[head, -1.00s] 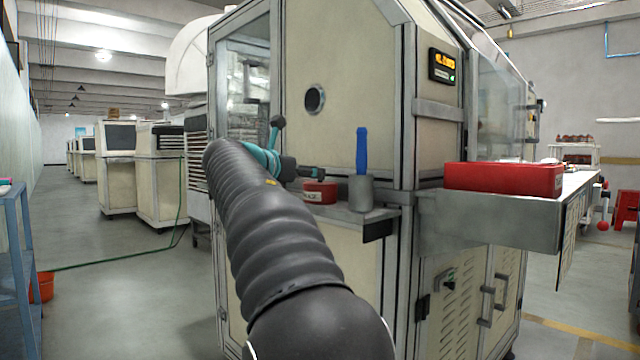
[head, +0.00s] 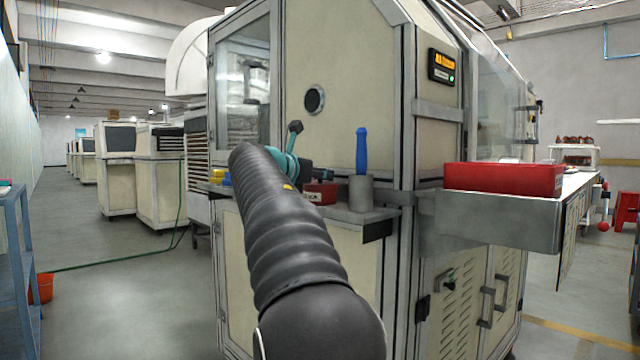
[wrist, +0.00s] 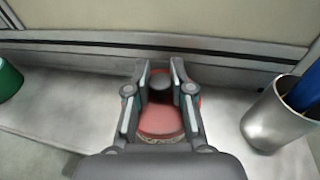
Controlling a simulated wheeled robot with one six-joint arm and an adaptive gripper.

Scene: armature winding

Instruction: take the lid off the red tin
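The red tin (head: 320,193) stands on a narrow grey shelf against the machine, partly hidden behind my arm in the head view. In the wrist view the red tin (wrist: 160,122) shows between and below my fingers, with a dark round knob (wrist: 160,84) toward its far side. My gripper (wrist: 160,68) is open, one finger on each side of the knob, with gaps visible. In the head view my gripper (head: 322,173) is just above the tin. Whether the fingertips touch the tin cannot be told.
A grey metal cup (head: 361,194) with a blue-handled tool (head: 361,150) stands right of the tin. A yellow and blue item (head: 217,176) sits on the shelf at left. A green object (wrist: 8,80) is at the wrist view's left edge. The machine wall rises behind.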

